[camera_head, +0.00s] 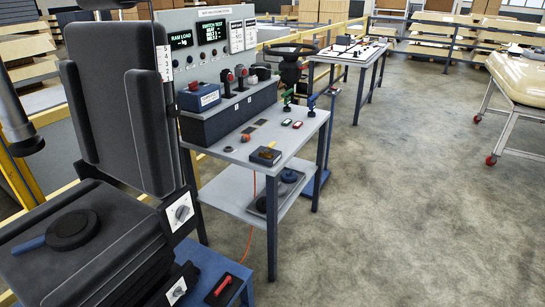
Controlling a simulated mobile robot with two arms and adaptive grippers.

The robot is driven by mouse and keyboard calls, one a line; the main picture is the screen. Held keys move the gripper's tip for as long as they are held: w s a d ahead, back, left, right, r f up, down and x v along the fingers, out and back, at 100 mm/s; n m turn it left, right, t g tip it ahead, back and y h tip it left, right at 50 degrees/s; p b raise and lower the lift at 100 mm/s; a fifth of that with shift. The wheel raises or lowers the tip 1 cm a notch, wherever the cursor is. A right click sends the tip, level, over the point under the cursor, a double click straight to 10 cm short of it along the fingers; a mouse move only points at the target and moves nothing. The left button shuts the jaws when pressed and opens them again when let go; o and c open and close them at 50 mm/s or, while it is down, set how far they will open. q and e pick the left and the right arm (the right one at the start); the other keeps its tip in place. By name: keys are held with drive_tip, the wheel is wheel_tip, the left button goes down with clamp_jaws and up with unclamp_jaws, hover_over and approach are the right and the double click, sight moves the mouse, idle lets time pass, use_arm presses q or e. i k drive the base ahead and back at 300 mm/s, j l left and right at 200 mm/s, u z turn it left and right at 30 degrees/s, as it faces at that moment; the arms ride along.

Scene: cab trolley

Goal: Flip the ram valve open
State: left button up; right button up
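No part in view is clearly labelled as the ram valve. A black block with a yellow lever (267,154) sits near the front edge of the grey trolley top (215,168); the lever lies low across the block. A red handle on a dark plate (222,287) is at the lower middle, on a blue surface. A green-topped lever (287,98) and a blue-topped lever (311,105) stand at the trolley's right end. A display on the grey panel reads RAM LOAD (181,40).
A black seat (120,110) with a dark disc (72,230) on its cushion fills the left. A steering wheel (290,50) and a second table (350,50) stand behind. Open concrete floor (400,200) lies to the right. An orange cord hangs below the trolley.

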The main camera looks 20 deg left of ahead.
sight(272, 144)
drive_tip(key=i+j+u, duration=0.1)
drive_tip(key=i+u, duration=0.25)
drive_tip(key=i, duration=0.2)
drive_tip(key=i+u, duration=0.35)
drive_tip(key=i, duration=0.2)
